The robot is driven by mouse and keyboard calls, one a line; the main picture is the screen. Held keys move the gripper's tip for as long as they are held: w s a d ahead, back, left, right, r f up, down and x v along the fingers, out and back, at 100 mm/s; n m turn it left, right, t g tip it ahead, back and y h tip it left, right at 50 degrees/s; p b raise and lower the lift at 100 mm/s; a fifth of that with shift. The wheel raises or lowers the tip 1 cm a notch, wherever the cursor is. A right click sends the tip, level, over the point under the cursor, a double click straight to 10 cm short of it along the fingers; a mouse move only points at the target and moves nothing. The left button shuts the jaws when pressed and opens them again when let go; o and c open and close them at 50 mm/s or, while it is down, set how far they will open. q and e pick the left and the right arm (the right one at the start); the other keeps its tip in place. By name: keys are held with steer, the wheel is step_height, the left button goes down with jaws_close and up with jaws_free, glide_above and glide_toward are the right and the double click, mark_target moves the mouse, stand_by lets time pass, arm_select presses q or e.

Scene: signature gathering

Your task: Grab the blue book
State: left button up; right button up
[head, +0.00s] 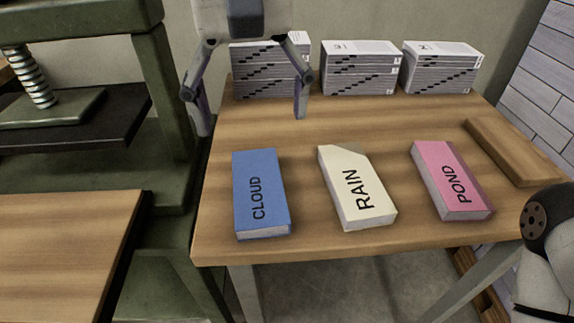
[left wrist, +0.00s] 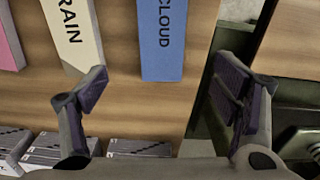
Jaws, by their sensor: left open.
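The blue book (head: 262,190), marked CLOUD, lies flat near the left front of the wooden table. It also shows in the left wrist view (left wrist: 163,45), at the top between the two fingers. My left gripper (head: 251,125) is open and empty, beyond the book toward the back of the table. In the left wrist view its fingers (left wrist: 162,92) are spread wide, with bare table between them. At the right edge of the head view a dark and light part of my own arm shows, but no right gripper fingers are visible.
A cream book (head: 358,187) marked RAIN and a pink book (head: 451,180) marked POND lie right of the blue one, with gaps between. Stacks of grey paper (head: 361,70) stand at the back. A wooden block (head: 505,150) lies at right. A green press (head: 150,130) stands left.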

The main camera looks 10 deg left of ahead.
arm_select(q)
glide_above(257, 183)
steer(key=f, duration=0.4)
steer(key=shift+s+a+f+b, duration=0.1)
steer(key=shift+s+f+b, duration=0.2)
steer(key=shift+f+b, duration=0.05)
steer(key=f, duration=0.4)
steer(key=f+b, duration=0.1)
steer(key=f, duration=0.1)
steer(key=shift+w+f, duration=0.25)
steer(key=shift+f, duration=0.15)
steer(key=c, duration=1.4)
arm_select(e)
steer(key=s+f, duration=0.2)
steer(key=shift+s+a+f+g, duration=0.1)
steer(key=shift+s+g, duration=0.2)
arm_select(q)
steer(key=shift+r, duration=0.1)
